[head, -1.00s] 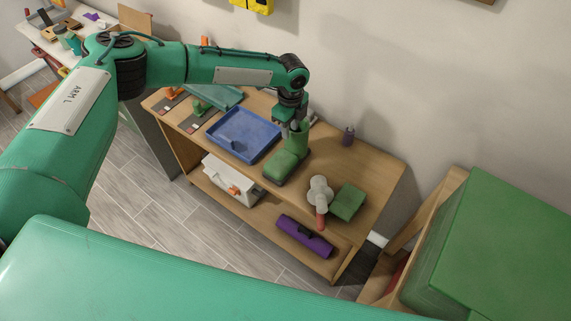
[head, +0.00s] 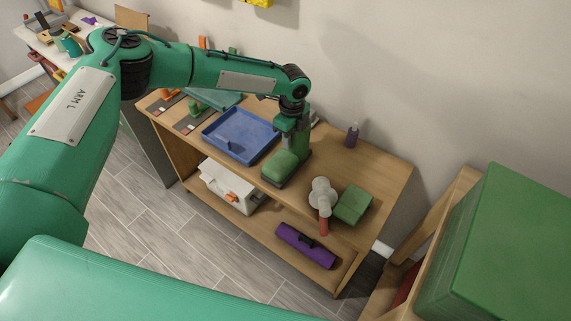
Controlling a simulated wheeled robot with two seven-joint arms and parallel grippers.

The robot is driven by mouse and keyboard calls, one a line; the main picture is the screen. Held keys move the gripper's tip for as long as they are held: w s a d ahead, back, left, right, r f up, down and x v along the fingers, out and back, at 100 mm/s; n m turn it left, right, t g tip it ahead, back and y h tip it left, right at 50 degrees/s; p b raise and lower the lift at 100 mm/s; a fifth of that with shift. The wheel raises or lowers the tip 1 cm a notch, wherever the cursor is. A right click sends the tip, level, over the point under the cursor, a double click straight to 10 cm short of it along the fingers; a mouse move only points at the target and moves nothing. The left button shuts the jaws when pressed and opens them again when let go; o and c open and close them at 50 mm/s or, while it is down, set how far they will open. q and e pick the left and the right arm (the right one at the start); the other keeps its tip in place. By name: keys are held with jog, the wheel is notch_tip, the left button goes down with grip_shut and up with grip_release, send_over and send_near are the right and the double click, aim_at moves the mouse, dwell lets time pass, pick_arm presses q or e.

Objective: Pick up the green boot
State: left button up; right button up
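The green boot (head: 282,165) stands upright on the top of the wooden rack, just right of the blue tray, its toe pointing toward the front edge. My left gripper (head: 288,133) reaches down from above at the boot's shaft, and it covers part of the shaft. Its fingers are small and blend with the green of the boot, so I cannot tell whether they are open or closed on it. My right gripper is out of view.
The blue tray (head: 240,136) lies close left of the boot. A grey-and-red tool (head: 321,194), a green block (head: 353,205) and a purple bottle (head: 352,135) stand to the right. The lower shelf holds a white box (head: 228,190) and a purple roll (head: 305,246).

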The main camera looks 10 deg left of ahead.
pick_arm(q)
grip_shut()
dwell(1.5)
